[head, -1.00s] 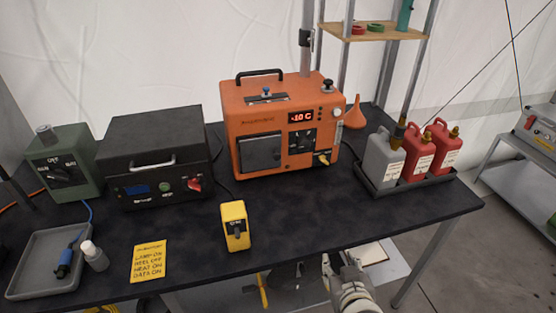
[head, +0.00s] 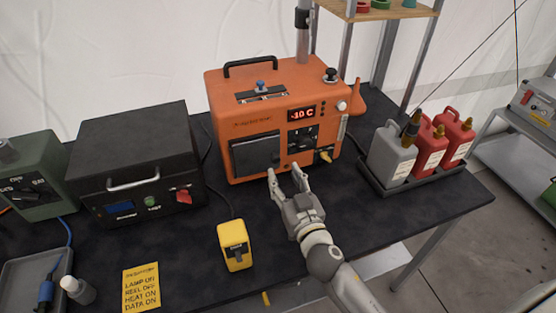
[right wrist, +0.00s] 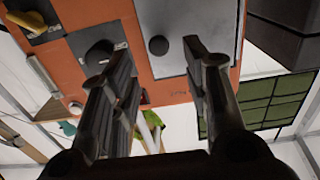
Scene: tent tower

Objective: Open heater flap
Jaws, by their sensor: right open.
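The orange heater (head: 225,110) stands at the back of the dark table. Its dark grey flap (head: 252,157) is on the lower left of the front and looks shut. In the right wrist view the flap is the grey panel (right wrist: 195,18), with a round black knob (right wrist: 158,45) near its edge. My right gripper (head: 285,172) is open and empty in front of the heater, by the flap's lower right. In the right wrist view its fingers (right wrist: 155,55) are spread, with the knob appearing between them. I cannot tell any contact. My left gripper is not in view.
A black box (head: 135,150) with a handle stands left of the heater. A yellow device (head: 234,245) and a yellow note (head: 141,288) lie near the front. A tray (head: 410,185) with one grey and two red canisters (head: 425,150) stands right.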

